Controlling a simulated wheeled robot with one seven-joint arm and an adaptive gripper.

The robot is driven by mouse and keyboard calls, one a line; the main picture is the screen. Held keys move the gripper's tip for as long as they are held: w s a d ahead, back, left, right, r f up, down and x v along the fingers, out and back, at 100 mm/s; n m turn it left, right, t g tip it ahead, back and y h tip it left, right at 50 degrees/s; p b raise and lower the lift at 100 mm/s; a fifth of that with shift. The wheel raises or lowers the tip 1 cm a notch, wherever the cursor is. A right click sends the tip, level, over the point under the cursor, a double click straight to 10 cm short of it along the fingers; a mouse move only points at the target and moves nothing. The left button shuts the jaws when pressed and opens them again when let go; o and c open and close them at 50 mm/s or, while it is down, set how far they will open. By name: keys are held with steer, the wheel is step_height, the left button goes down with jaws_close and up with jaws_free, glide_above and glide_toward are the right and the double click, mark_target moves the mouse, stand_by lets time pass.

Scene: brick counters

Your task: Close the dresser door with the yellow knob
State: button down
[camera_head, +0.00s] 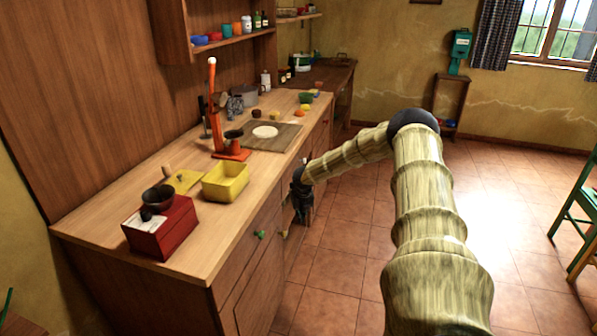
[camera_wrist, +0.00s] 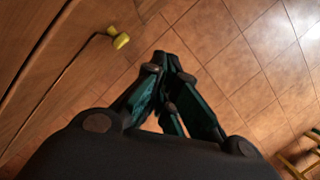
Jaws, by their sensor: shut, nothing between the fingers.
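The wooden dresser (camera_head: 232,285) runs along the left wall under a light countertop. A yellow knob (camera_head: 284,234) shows on its front, beside a green knob (camera_head: 261,235). In the wrist view the yellow knob (camera_wrist: 121,40) stands out at upper left, by a wooden panel edge (camera_wrist: 60,75). I cannot tell exactly how far its door stands open. My gripper (camera_head: 303,215) is low beside the dresser front, beyond the knob in the head view. In the wrist view my gripper (camera_wrist: 168,62) is shut and empty, over floor, right of the knob and apart from it.
The countertop holds a red box (camera_head: 160,229), a yellow bin (camera_head: 225,181) and an orange stand (camera_head: 231,154). A green chair (camera_head: 580,205) stands at the right. The tiled floor (camera_head: 350,235) in front of the dresser is clear.

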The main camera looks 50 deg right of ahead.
steer(key=s+d+r, duration=0.2)
steer(key=s+r, duration=0.2)
steer(key=r, duration=0.5)
steer(key=shift+s+d+r, duration=0.25)
steer(key=shift+s+r, duration=0.15)
steer(key=shift+a, duration=0.1)
stand_by(0.4)
